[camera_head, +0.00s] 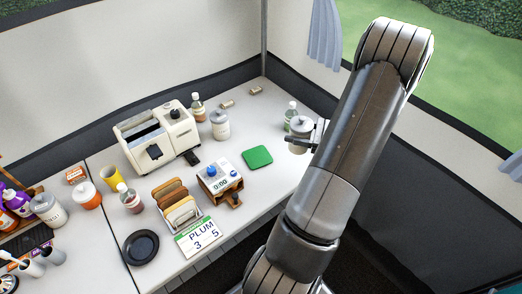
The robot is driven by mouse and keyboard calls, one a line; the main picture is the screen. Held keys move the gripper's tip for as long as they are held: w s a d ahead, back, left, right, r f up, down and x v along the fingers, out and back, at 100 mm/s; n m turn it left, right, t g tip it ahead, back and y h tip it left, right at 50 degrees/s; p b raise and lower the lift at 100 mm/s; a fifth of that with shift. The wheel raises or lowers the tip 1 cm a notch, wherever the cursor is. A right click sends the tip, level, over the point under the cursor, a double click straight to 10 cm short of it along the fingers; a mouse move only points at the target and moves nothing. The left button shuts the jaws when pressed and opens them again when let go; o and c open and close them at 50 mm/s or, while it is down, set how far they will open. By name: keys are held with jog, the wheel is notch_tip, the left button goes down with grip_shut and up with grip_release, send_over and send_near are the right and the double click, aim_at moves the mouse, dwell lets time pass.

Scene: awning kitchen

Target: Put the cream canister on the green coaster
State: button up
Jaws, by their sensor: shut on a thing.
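The cream canister (299,125), pale with a grey lid, is at the right side of the table, at the end of my arm. My gripper (312,136) is shut on it, and the arm and fingers hide part of it. I cannot tell for sure how far it is above the table. The green coaster (257,157) lies flat and bare on the white table, to the left of and nearer than the canister.
A similar canister (220,126) stands beyond the coaster, to its left. A bottle (290,112) stands close behind my gripper. A timer box (219,181), a toaster (155,136) and a bread rack (181,207) are left of the coaster.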

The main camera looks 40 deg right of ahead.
jog(key=shift+w+a+f, duration=0.75)
jog(key=shift+w+f, duration=0.8)
jog(key=shift+f, duration=0.15)
jog(key=shift+w+a+f, duration=0.8)
jog(key=shift+w+f, duration=0.7)
jog(key=shift+f, duration=0.15)
jog(key=shift+w+a+f, duration=0.75)
jog(key=shift+w+f, duration=0.8)
jog(key=shift+f, duration=0.15)
jog(key=shift+f, duration=0.15)
jog(key=o, duration=1.8)
jog(key=shift+c, duration=0.2)
jog(key=v, duration=1.2)
jog(key=shift+r, duration=0.25)
